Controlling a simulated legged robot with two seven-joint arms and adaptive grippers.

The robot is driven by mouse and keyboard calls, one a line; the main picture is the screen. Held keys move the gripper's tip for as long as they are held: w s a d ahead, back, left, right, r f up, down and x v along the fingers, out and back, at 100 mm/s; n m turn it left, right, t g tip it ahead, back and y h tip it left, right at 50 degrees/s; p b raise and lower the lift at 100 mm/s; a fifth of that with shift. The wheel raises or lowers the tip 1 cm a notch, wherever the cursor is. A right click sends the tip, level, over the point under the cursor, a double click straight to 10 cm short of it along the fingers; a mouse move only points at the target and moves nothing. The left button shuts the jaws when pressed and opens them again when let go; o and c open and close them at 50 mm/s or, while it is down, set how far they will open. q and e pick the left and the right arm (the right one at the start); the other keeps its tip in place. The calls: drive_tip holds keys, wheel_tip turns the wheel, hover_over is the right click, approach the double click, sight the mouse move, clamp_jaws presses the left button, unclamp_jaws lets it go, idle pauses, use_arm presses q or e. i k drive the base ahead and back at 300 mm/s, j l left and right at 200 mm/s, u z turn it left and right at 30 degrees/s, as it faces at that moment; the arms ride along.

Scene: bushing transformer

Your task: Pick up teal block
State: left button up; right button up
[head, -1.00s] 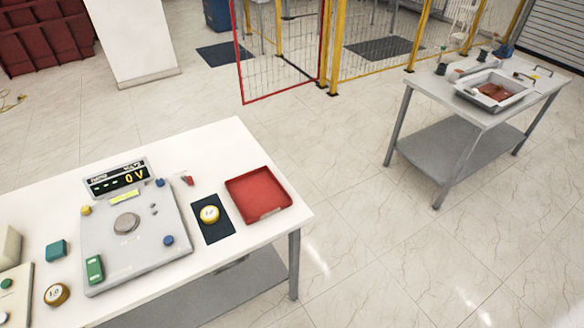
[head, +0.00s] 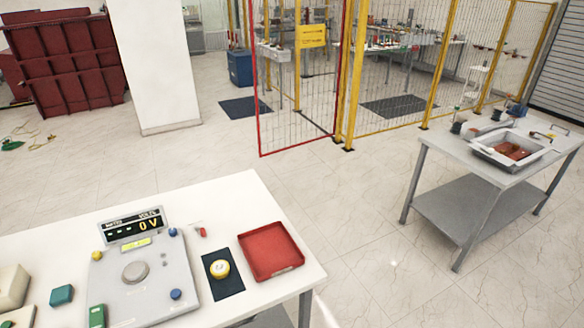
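A small teal block (head: 62,295) lies on the white table (head: 232,196) at the lower left, just left of the grey meter panel (head: 168,270). A cream box stands to its left. The block's top and front faces show and nothing covers it. Neither of my grippers shows in the head view.
A yellow round piece (head: 220,268) sits on a dark mat (head: 228,284) beside a red tray (head: 270,251). A second table (head: 436,143) stands at right. Open floor lies between the tables.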

sight(62, 296)
drive_tip(key=u, duration=2)
